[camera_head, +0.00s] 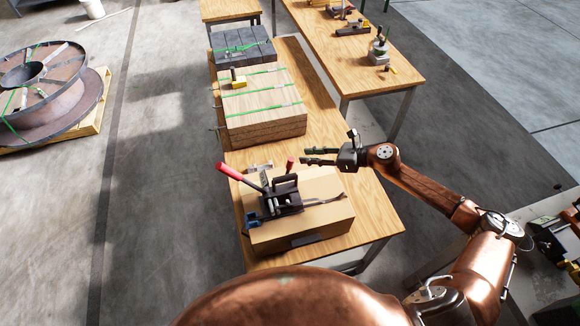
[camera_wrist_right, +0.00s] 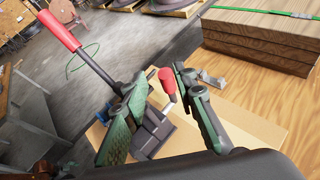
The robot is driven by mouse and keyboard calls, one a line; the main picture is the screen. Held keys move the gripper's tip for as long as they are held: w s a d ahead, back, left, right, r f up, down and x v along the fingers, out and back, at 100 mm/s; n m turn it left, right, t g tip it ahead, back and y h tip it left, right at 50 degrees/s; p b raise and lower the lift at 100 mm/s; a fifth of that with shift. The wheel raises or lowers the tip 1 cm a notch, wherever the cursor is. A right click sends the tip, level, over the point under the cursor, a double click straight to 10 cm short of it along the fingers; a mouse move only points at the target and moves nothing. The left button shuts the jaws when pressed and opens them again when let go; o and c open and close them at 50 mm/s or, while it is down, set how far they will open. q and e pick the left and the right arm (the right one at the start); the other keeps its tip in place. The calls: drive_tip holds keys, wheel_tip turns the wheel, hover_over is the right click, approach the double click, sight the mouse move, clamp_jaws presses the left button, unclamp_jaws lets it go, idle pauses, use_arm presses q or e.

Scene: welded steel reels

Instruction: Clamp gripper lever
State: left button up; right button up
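A black clamp tool (camera_head: 282,194) sits on a cardboard box (camera_head: 322,217) at the near end of the wooden table. Its long lever ends in a red grip (camera_head: 230,171), raised to the upper left. A shorter lever has a red knob (camera_head: 290,163). My right gripper (camera_head: 304,157) is open and empty just right of this knob. In the right wrist view, the long lever's red grip (camera_wrist_right: 59,31) is at upper left. The red knob (camera_wrist_right: 167,79) appears between the open fingers (camera_wrist_right: 160,84); I cannot tell whether they touch it. My left gripper is out of view.
Stacked wooden boards (camera_head: 262,106) with green straps and grey blocks (camera_head: 242,46) stand farther along the table (camera_head: 372,222). A second table (camera_head: 405,76) with small tools is behind right. A large steel reel (camera_head: 62,100) rests on a pallet at left. Open floor lies between.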

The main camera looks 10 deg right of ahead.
sight(290, 162)
drive_tip(key=w+a+f, duration=0.1)
drive_tip(key=a+f, duration=0.1)
drive_tip(key=w+a+f, duration=0.1)
drive_tip(key=a+f, duration=0.1)
drive_tip(key=w+a+f+b, duration=0.1)
drive_tip(key=w+a+f, duration=0.1)
drive_tip(key=shift+f, duration=0.35)
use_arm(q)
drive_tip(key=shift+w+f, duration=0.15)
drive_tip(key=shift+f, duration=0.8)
use_arm(e)
clamp_jaws()
